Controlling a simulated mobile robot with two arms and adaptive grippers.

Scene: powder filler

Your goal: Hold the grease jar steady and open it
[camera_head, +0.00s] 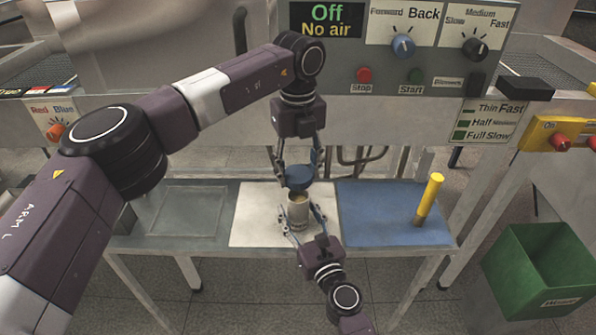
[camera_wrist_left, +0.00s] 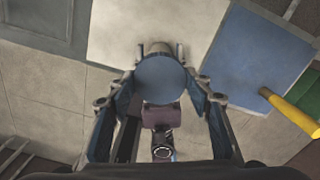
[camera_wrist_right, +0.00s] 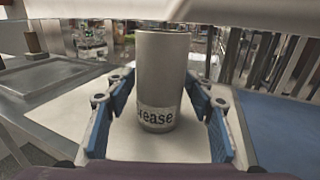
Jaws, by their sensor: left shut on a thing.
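The grease jar (camera_head: 299,215), a pale grey cylinder with a "Grease" label, stands upright on the white mat (camera_head: 250,215). It also shows in the right wrist view (camera_wrist_right: 160,75), without a lid on it. My left gripper (camera_head: 299,172) points down and is shut on the round blue lid (camera_head: 299,180), held just above the jar's mouth. The lid fills the space between the left fingers in the left wrist view (camera_wrist_left: 160,80). My right gripper (camera_head: 301,220) has its fingers on both sides of the jar, seemingly with small gaps. The jar's inside is mostly hidden.
A grey tray (camera_head: 185,210) is on the left. The machine's control panel (camera_head: 420,60) rises behind, and a green bin (camera_head: 535,265) stands at right.

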